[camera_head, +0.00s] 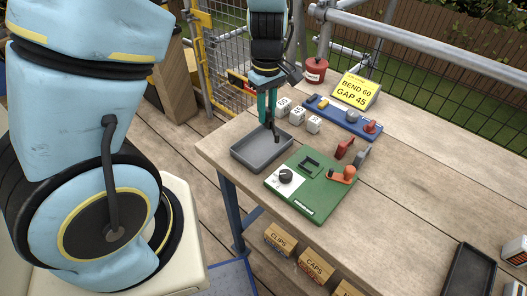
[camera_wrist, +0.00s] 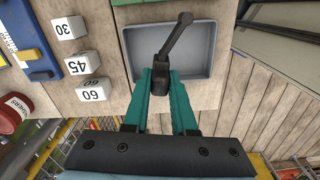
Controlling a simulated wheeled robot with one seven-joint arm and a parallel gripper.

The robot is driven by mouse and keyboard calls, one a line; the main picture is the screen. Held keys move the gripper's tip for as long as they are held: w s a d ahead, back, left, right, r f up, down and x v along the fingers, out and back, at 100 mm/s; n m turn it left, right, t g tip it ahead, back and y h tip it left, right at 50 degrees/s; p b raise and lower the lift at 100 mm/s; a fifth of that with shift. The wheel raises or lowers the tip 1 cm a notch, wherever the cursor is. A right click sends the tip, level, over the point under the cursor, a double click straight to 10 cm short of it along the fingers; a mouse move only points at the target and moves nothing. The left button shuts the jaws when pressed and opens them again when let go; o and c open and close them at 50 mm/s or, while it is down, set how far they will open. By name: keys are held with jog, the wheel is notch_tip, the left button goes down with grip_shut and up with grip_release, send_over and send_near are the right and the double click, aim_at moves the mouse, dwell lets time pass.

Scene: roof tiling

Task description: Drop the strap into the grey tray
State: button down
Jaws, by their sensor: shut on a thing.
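The grey tray (camera_head: 247,160) sits at the near left corner of the wooden table; it also shows in the wrist view (camera_wrist: 196,68). My gripper (camera_head: 270,120) has teal fingers and hangs over the tray's right part in the head view. In the wrist view its fingertips (camera_wrist: 161,73) are closed on the dark strap (camera_wrist: 178,38), a thin bent bar with a thicker end between the fingers. The strap juts out over the tray in the wrist view. In the head view it hangs below the fingertips (camera_head: 276,135). The tray looks empty.
A green board (camera_head: 310,195) with a knob and orange clamp lies right of the tray. White blocks (camera_head: 297,110) marked with numbers and a blue rack (camera_head: 343,117) stand behind. A red tin (camera_head: 316,70) and yellow sign (camera_head: 353,90) are at the back. A dark tray (camera_head: 468,272) lies near right.

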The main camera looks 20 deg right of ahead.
notch_tip(320, 180, down, 2)
jog(key=shift+f+b, duration=0.1)
jog(key=shift+b, duration=0.45)
jog(key=c, duration=0.6)
grip_release()
jog(key=shift+c, duration=0.2)
jog(key=shift+r, duration=0.25)
notch_tip(320, 180, up, 11)
jog(key=shift+f+b, duration=0.2)
jog(key=shift+b, duration=0.1)
